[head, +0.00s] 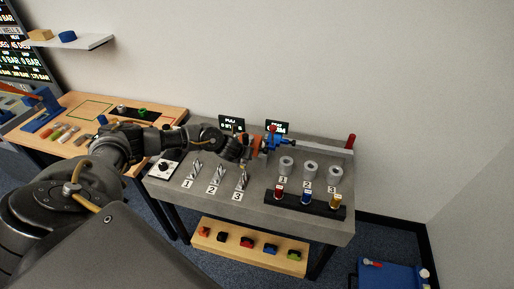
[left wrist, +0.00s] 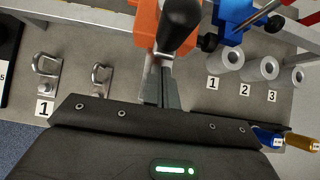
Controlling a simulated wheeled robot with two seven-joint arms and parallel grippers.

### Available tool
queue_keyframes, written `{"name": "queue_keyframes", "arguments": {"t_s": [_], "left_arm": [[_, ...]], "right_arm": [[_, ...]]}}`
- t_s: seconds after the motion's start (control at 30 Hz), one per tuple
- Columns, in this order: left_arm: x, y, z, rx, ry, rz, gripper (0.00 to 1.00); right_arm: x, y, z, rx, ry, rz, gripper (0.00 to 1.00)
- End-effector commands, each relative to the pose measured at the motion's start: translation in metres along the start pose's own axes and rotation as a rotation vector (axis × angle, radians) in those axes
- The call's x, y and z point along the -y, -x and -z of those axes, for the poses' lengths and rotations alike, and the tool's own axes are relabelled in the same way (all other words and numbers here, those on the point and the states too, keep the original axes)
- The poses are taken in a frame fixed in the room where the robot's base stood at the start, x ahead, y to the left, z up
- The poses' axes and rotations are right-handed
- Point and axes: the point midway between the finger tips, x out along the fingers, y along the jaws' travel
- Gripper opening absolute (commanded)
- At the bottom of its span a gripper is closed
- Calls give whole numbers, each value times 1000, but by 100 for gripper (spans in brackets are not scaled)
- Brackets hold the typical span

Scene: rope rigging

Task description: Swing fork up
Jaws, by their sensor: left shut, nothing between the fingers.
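My left gripper (left wrist: 161,70) is shut with nothing between its fingers. It points at an orange block (left wrist: 146,22) with a black-knobbed lever (left wrist: 181,22); the fingertips are just below the knob, and I cannot tell if they touch. A blue fixture (left wrist: 232,14) with black knobs is right of the orange block. In the head view the left gripper (head: 246,160) is over the grey bench, beside the orange part (head: 257,146) and the blue fixture (head: 272,141). I cannot clearly tell which part is the fork. My right gripper is not in view.
The grey bench (head: 165,187) holds numbered metal shackles (head: 218,176), numbered grey cylinders (head: 311,169) and a black rack (head: 306,205) with red, blue and gold pieces. A metal bar with a red handle (head: 351,142) runs along the back right. Two small displays (head: 231,124) stand behind.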

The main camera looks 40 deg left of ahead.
Motion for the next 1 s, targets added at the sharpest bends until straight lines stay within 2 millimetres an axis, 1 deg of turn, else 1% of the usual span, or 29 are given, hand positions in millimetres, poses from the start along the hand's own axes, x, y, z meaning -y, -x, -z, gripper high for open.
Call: {"name": "queue_keyframes", "arguments": {"t_s": [0.2, 0.47, 0.8, 1.0], "left_arm": [[0, 1, -11, 1, 1, 0, 0], [0, 1, -16, 6, 5, 0, 0], [-1, -1, -34, 14, 11, -3, 0], [-3, -2, -37, 14, 10, -8, 0]], "right_arm": [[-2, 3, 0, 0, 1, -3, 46], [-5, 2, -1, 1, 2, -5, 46], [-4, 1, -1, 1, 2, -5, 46], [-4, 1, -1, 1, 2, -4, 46]]}}
